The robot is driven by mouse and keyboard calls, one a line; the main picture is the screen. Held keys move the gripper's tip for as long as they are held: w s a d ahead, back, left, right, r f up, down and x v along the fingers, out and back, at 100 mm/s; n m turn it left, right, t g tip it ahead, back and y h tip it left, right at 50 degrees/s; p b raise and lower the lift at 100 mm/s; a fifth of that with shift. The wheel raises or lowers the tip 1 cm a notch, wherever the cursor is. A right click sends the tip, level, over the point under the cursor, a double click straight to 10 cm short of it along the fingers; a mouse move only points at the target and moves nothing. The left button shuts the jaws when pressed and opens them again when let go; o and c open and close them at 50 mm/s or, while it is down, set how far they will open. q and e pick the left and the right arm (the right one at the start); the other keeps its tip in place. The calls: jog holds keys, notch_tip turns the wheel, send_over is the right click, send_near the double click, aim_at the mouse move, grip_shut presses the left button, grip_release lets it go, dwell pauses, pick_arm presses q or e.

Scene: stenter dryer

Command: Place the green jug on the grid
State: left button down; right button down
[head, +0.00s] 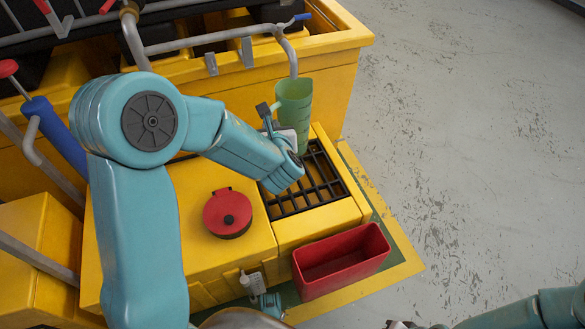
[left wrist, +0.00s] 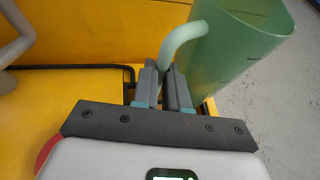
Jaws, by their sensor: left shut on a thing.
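The green jug (head: 295,100) is translucent and stands about upright at the far end of the black grid (head: 316,188). My left gripper (head: 268,112) is shut on the jug's handle. In the left wrist view the jug (left wrist: 245,48) is at the upper right, its handle between the fingers of my left gripper (left wrist: 165,78). The jug's base is hidden behind my gripper in the head view, so I cannot tell whether it touches anything. The grid is set in a yellow block and has nothing on it. My right gripper (head: 402,325) is barely in view at the bottom edge.
A red round lidded container (head: 228,213) sits on the yellow top left of the grid. A red open bin (head: 341,264) stands in front of the grid. Grey pipes (head: 200,40) and a yellow machine wall (head: 343,85) are behind the jug. Floor at right is clear.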

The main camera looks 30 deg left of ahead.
pick_arm(q)
notch_tip(320, 180, down, 10)
jog(key=b, duration=0.4)
jog(key=shift+a, duration=0.1)
jog(key=shift+w+f, duration=0.1)
jog(key=shift+f, duration=0.15)
jog(key=c, duration=1.1)
grip_release()
jog(key=shift+r, duration=0.1)
jog(key=shift+c, duration=0.2)
jog(key=shift+r, duration=0.1)
